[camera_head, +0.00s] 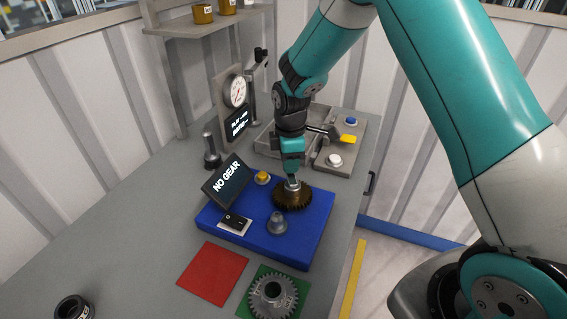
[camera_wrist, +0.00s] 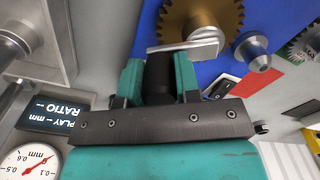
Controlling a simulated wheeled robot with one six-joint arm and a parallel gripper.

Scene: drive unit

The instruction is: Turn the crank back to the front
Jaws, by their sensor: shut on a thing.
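The crank (camera_head: 293,183) is a silver arm above a bronze gear (camera_head: 292,199) on the blue drive unit (camera_head: 318,225). In the wrist view the crank arm (camera_wrist: 186,47) runs from the gear's hub to a dark upright handle (camera_wrist: 160,72). My gripper (camera_head: 292,168) is shut on that handle, with a teal finger on each side; it also shows in the wrist view (camera_wrist: 160,85). In the head view the gripper hides the handle and sits at the gear's far side. A bare grey post (camera_head: 277,222) stands in front of the gear.
A "NO GEAR" display (camera_head: 227,180), a yellow button (camera_head: 262,178) and a black switch (camera_head: 235,221) are left of the gear. A grey gear (camera_head: 273,296) lies on a green mat beside a red mat (camera_head: 213,272). A gauge (camera_head: 236,91) and a tray (camera_head: 264,141) stand behind.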

